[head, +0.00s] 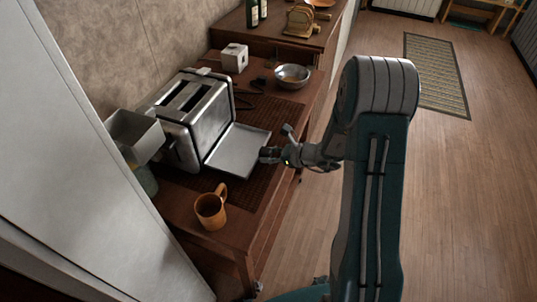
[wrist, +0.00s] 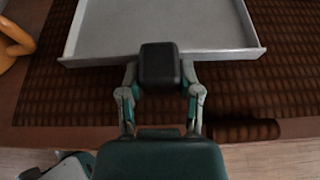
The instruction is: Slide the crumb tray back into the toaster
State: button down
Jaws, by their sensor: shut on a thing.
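The metal toaster (head: 196,115) stands on a brown woven mat on the wooden cabinet top, against the wall. The flat silver crumb tray (head: 238,150) sticks out of the toaster's side, towards my arm; its inner end meets the toaster's base. My gripper (head: 270,155) is at the tray's outer edge, shut on it. In the wrist view the tray (wrist: 160,25) lies ahead with its front lip just beyond my gripper (wrist: 160,70).
An orange mug (head: 211,208) stands in front of the tray, near the cabinet's front corner. A grey bin-like container (head: 135,135) is left of the toaster. A metal bowl (head: 292,76) and a white box (head: 234,58) stand behind. The woven mat (wrist: 290,70) is clear beside the tray.

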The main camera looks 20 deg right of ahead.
aim_at(242, 149)
jog(key=shift+d, duration=0.15)
jog(key=shift+w, duration=0.1)
dwell(0.3)
jog(key=shift+w+a, duration=0.55)
jog(key=shift+a, duration=0.3)
jog(key=shift+w+a, duration=0.6)
jog(key=shift+a, duration=0.2)
jog(key=shift+w+a, duration=0.55)
jog(key=shift+a, duration=0.3)
jog(key=shift+c, duration=1)
grip_release()
jog(key=shift+d, duration=0.1)
jog(key=v, duration=1.1)
jog(key=shift+s+d, duration=0.3)
